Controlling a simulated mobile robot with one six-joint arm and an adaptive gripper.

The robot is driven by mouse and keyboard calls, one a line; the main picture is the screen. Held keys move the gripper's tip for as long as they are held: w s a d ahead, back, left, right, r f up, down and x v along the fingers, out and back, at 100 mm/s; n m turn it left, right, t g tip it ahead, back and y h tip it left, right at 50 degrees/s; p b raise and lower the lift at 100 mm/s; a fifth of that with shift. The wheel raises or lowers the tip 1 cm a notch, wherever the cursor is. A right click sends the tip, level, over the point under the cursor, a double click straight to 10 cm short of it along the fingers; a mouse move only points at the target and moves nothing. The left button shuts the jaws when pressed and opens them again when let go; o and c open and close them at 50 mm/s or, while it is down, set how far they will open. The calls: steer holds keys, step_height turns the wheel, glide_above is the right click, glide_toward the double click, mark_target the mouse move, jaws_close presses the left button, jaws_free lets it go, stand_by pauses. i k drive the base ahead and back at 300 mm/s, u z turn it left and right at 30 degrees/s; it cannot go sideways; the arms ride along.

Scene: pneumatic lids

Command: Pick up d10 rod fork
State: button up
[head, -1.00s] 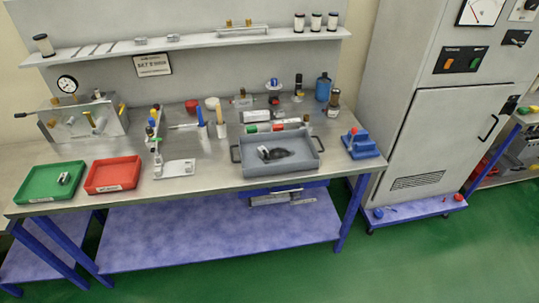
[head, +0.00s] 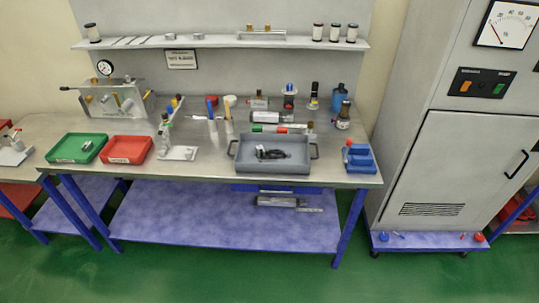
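I cannot make out for sure which part is the d10 rod fork. A small silver part (head: 86,146) lies in the green tray (head: 66,157) at the left of the bench. A dark part with a silver piece at its left end (head: 269,154) lies in the grey tray (head: 290,167) right of the middle. Both are too small to identify. My gripper is not in view.
The metal bench (head: 210,172) carries a red tray (head: 128,150), a white stand (head: 178,154), a blue block fixture (head: 358,158) and several cylinders and bottles at the back. A grey cabinet (head: 450,165) stands at the right. Green floor in front is clear.

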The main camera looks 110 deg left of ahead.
mark_target(259, 149)
steer(key=i, duration=0.65)
steer(key=u, duration=0.35)
steer(key=k, duration=0.2)
steer(key=u, duration=3.2)
